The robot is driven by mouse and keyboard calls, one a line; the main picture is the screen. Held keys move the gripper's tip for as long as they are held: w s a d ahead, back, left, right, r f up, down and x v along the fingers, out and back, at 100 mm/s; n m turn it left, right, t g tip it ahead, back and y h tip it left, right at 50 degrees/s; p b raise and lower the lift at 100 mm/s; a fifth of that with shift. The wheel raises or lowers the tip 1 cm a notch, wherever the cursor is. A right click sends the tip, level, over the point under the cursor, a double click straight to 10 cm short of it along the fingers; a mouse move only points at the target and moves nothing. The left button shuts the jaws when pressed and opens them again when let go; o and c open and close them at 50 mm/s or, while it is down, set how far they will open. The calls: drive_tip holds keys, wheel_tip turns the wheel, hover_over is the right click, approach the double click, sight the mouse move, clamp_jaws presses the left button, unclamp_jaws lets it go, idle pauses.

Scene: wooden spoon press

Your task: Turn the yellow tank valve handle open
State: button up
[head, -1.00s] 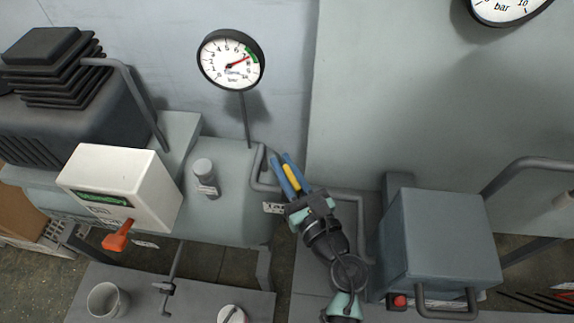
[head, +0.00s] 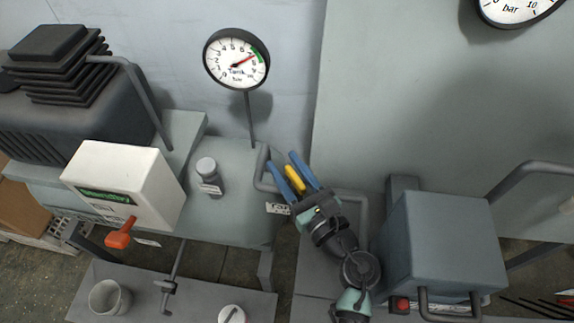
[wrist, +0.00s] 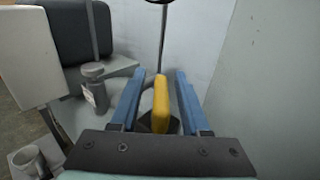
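The yellow valve handle (head: 294,179) is a short bar standing by the grey pipe at the tank's right end. My gripper (head: 281,160) has two blue fingers, one on each side of the handle. In the wrist view the handle (wrist: 161,103) stands between the fingers, with a gap visible on both sides. The gripper is open around it and no grip shows. The valve body below the handle is mostly hidden by my gripper. The green-grey tank (head: 235,165) lies to the left, with a small tag (head: 277,208) near the valve.
The round tank gauge (head: 237,58) stands on a thin stem behind. A bent grey pipe (head: 262,170) runs close beside my gripper. A grey box (head: 450,240) stands close on the right. A white box with an orange lever (head: 120,236) and a grey cylinder (head: 207,172) are left.

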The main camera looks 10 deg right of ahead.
wheel_tip(320, 180, up, 10)
drive_tip(key=p, duration=0.3)
drive_tip(key=shift+p, duration=0.35)
